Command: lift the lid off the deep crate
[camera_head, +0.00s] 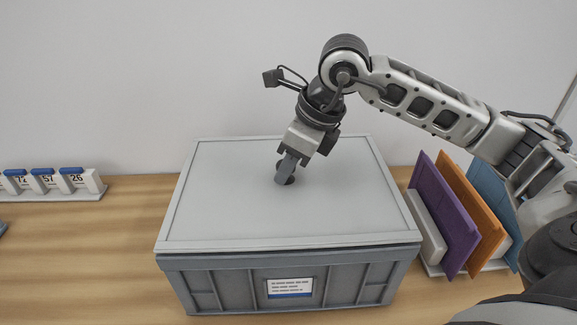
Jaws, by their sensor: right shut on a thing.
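The deep crate (225,286) is grey with ribbed walls and a white label (290,288) on its front. Its flat light grey lid (230,205) covers the top. A thin dark line runs between the lid's front edge and the crate rim; I cannot tell whether the lid is raised. My right gripper (286,178) points down at the middle of the lid and is shut on the lid's small dark knob, mostly hidden by the fingers. My left gripper is not in view.
A rack with purple (443,212), orange (472,210) and blue (492,200) panels stands close to the crate's right side, under my right arm. Numbered tags (45,183) sit on a white holder at the left. A wall is behind.

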